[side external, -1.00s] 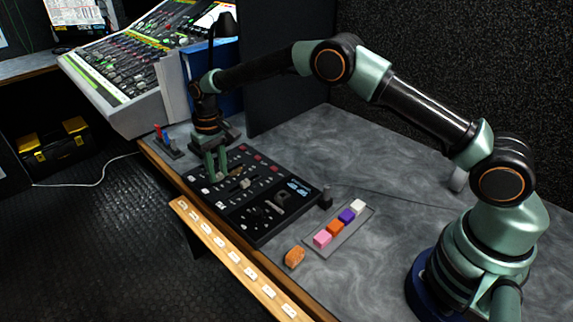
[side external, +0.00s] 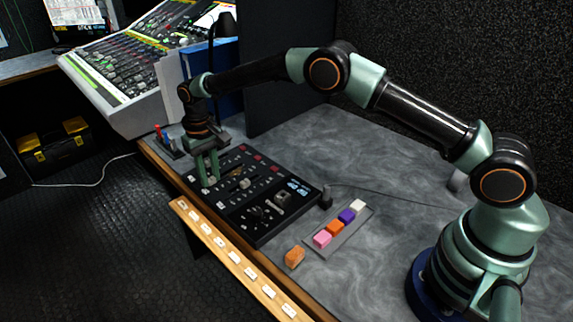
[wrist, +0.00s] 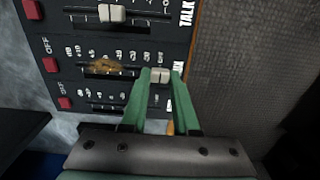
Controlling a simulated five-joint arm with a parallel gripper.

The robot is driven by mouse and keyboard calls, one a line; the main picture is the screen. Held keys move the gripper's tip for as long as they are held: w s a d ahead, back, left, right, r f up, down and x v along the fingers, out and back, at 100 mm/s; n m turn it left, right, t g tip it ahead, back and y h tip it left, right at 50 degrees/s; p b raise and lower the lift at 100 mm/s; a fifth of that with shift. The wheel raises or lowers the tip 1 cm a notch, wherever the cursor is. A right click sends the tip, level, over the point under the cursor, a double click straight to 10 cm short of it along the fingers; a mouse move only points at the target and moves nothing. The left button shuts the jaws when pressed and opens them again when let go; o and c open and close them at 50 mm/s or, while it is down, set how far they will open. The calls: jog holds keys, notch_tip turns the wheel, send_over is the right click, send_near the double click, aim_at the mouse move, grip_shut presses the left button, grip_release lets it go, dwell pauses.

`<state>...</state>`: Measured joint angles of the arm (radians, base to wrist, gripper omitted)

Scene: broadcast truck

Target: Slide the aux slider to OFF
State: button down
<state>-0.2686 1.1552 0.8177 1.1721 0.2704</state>
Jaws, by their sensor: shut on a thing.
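The dark control panel (side external: 262,222) lies on the grey table; in the wrist view (wrist: 82,40) it shows several slider rows. My gripper (side external: 209,184) points down at the panel's left end. In the wrist view my gripper (wrist: 160,78) has its green fingers closed on the pale slider knob (wrist: 160,74) of the middle visible row. This knob is at the row's right end, beside a label partly covered by a finger. The OFF label (wrist: 46,46) is at the row's left end, above a red square (wrist: 50,65).
A brown, irregular patch (wrist: 105,66) lies on the same row. Another pale knob (wrist: 112,13) sits on the TALK row. A tray of coloured blocks (side external: 338,240) and an orange lump (side external: 294,257) are to the right. A wooden strip with white labels (side external: 235,257) runs along the front.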

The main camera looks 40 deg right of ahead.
aim_at(209, 180)
jog(key=c, duration=0.6)
grip_release()
jog(key=shift+a, duration=0.25)
jog(key=shift+c, duration=0.2)
jog(key=shift+r, duration=0.1)
notch_tip(209, 180, up, 12)
